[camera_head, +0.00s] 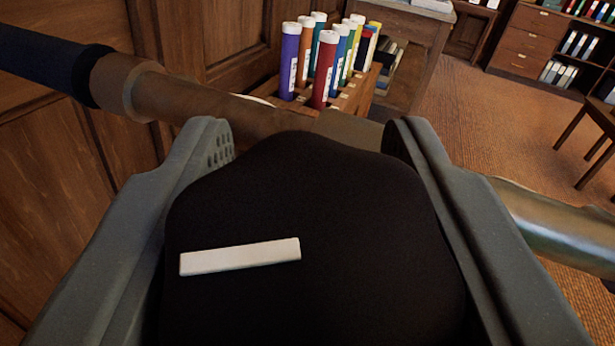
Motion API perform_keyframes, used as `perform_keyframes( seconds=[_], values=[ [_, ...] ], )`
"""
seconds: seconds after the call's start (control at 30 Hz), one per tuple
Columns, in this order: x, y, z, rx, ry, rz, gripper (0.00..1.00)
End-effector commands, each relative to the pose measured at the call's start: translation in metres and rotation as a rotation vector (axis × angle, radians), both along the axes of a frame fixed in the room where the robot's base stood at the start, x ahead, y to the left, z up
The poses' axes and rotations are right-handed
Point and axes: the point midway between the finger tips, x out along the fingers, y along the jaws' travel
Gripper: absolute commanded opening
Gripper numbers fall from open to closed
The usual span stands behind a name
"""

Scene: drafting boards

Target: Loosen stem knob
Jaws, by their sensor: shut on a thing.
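The stem knob (340,210) is large, black and rounded, with a white bar mark (240,256) on its face. The bar lies nearly level, its right end slightly higher. My gripper (308,138) is shut on the knob, one grey finger along its left side and one along its right. A brownish metal tube (240,112) runs across behind the knob, with a dark sleeve at its left end. The knob and fingers hide the middle of the tube and the knob's back.
A wooden rack (350,98) of colourful capped tubes stands beyond, beside wood panelling (60,190) on the left. A cabinet (405,50) stands behind it. Shelves with binders (540,50) and a wooden chair (590,130) are at right. Carpet (480,110) between is open.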

Motion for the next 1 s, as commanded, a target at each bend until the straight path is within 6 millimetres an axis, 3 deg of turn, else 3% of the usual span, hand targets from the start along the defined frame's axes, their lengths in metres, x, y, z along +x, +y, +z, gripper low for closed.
perform_keyframes(
  seconds=[0.67, 0.7, 0.77, 1.0],
  values=[
    [-0.0005, 0.0017, 0.0009, -0.030, 0.012, 0.093, 0.17],
    [-0.0005, 0.0016, 0.0008, -0.030, 0.012, 0.093, 0.48],
    [-0.0005, 0.0016, 0.0008, -0.030, 0.012, 0.093, 0.61],
    [-0.0006, 0.0015, 0.0005, -0.030, 0.013, 0.093, 0.61]
  ],
)
